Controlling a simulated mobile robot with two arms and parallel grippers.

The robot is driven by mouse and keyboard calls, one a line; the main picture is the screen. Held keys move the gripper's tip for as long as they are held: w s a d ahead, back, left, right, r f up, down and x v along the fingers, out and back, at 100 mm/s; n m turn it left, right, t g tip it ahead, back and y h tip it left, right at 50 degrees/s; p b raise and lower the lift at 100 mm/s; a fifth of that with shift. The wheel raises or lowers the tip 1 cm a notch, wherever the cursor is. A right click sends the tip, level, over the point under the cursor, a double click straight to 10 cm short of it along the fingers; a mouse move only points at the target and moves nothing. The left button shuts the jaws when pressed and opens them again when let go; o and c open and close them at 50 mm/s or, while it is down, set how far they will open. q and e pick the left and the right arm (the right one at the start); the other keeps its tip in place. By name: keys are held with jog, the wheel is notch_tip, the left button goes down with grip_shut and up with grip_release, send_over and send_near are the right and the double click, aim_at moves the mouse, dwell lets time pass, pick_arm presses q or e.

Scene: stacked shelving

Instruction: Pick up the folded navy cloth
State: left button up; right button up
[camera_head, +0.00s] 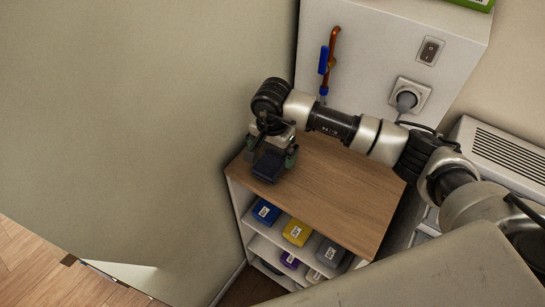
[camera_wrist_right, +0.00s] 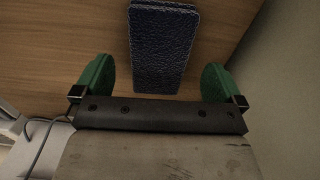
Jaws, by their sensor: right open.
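The folded navy cloth (camera_head: 268,167) lies on the wooden top of the shelf unit, near its left end. In the right wrist view the cloth (camera_wrist_right: 163,45) is a dark blue, textured rectangle at the upper middle. My right gripper (camera_head: 272,153) is over the shelf top, right at the cloth. In the right wrist view its green fingers (camera_wrist_right: 158,75) are spread wide, with the near end of the cloth between them and a gap on each side. I cannot tell whether the fingers reach down to the wood. My left gripper is not in view.
The shelf unit's wooden top (camera_head: 345,195) is clear to the right. Blue (camera_head: 266,211), yellow (camera_head: 297,232) and grey (camera_head: 330,252) labelled packs sit on the shelf below. A wall (camera_head: 130,120) stands close on the left. A white panel with a socket (camera_head: 408,97) rises behind.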

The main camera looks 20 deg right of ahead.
aim_at(273, 157)
notch_tip(273, 157, down, 2)
jog(key=shift+d+f+p, duration=0.1)
jog(key=shift+f+p, duration=0.05)
jog(key=shift+p, duration=0.2)
jog(key=shift+f, duration=0.4)
jog(key=shift+c, duration=0.2)
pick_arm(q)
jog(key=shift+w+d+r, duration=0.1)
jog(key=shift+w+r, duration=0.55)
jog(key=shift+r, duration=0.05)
pick_arm(e)
jog(key=c, duration=1)
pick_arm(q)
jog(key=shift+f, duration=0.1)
pick_arm(e)
jog(key=shift+r, duration=0.1)
